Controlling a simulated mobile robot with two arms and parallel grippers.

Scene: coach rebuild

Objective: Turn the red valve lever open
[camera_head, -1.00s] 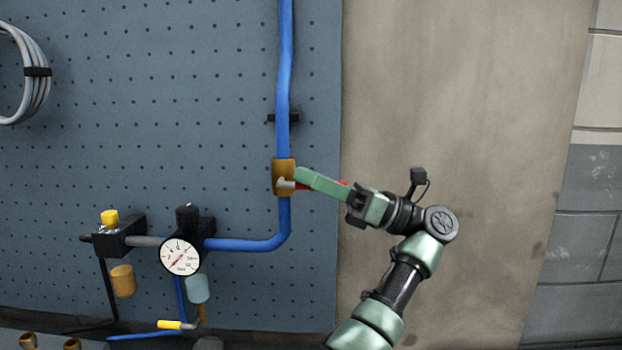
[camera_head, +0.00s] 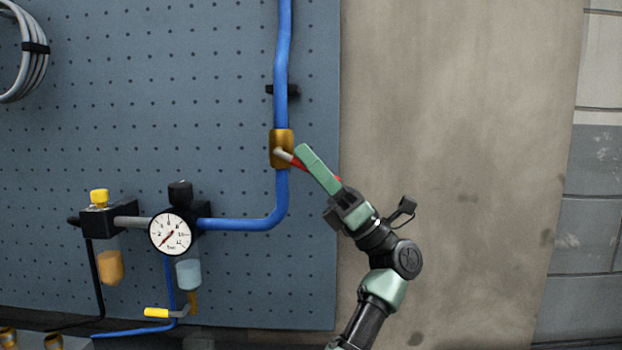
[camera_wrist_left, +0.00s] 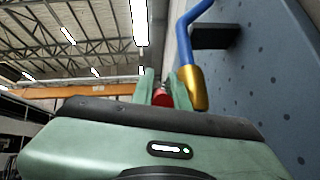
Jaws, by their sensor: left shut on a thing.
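The red valve lever (camera_head: 299,164) sticks out from the brass valve body (camera_head: 276,149) on the blue pipe, sloping down to the right. My left gripper (camera_head: 305,155) is shut on the lever, its green fingers lying along it and hiding most of it. Only a strip of red and the pale inner end of the lever show. In the left wrist view the red lever (camera_wrist_left: 161,97) sits between the two green fingers (camera_wrist_left: 162,85), with the brass valve body (camera_wrist_left: 194,88) just to the right. My right gripper is not in view.
The blue pipe (camera_head: 283,60) runs up the pegboard (camera_head: 130,60) through a black clamp (camera_head: 283,91). A round gauge (camera_head: 171,234) and regulators stand lower left. A bare plaster wall (camera_head: 460,120) is open on the right.

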